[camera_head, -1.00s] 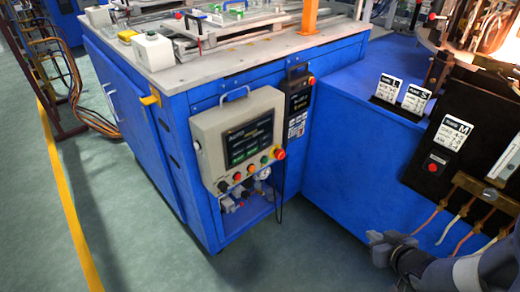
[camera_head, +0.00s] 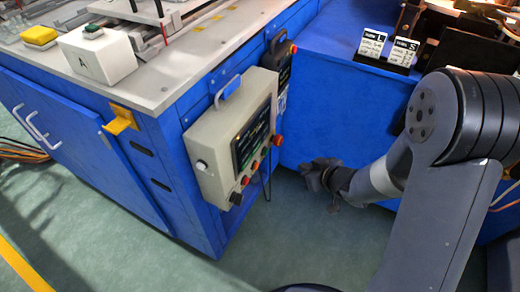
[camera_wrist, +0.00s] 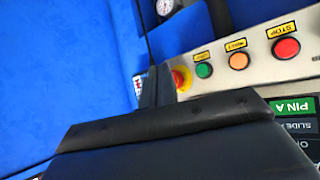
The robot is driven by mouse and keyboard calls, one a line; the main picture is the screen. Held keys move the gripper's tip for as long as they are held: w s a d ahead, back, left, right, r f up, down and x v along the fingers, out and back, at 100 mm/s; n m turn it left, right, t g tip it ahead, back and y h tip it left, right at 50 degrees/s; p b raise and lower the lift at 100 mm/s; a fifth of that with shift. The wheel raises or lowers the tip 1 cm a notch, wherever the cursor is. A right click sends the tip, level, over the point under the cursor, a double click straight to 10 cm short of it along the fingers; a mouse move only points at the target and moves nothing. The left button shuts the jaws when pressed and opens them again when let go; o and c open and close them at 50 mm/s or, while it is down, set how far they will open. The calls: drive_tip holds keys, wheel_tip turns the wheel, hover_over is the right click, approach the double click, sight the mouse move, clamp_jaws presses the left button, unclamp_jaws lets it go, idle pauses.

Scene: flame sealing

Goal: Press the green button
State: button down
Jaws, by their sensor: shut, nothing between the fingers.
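A green button (camera_wrist: 204,70) shows on the beige control panel in the wrist view, beside an orange button (camera_wrist: 238,60) and a red STOP button (camera_wrist: 286,47). The panel (camera_head: 205,135) is on the blue cabinet's side in the head view, seen at a slant, so its green button is hard to make out there. Another green-topped button sits on a white box (camera_head: 98,60) on the table. My gripper (camera_head: 316,174) is shut and empty, right of the panel and apart from it. Its fingers (camera_wrist: 157,86) show left of the green button in the wrist view.
A red emergency stop (camera_wrist: 180,80) with a yellow ring lies between my fingers and the green button. A cable hangs beside the panel. The blue cabinet front (camera_head: 345,110) stands behind my gripper. Signs (camera_head: 372,42) stand on its top. Green floor is open below.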

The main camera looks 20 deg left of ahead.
sight(265, 152)
drive_tip(key=shift+a, duration=0.1)
drive_tip(key=a+b, duration=0.2)
drive_tip(key=a, duration=0.6)
drive_tip(key=shift+w+a, duration=0.3)
drive_tip(key=shift+a, duration=0.1)
idle(1.9)
drive_tip(key=shift+a, duration=0.3)
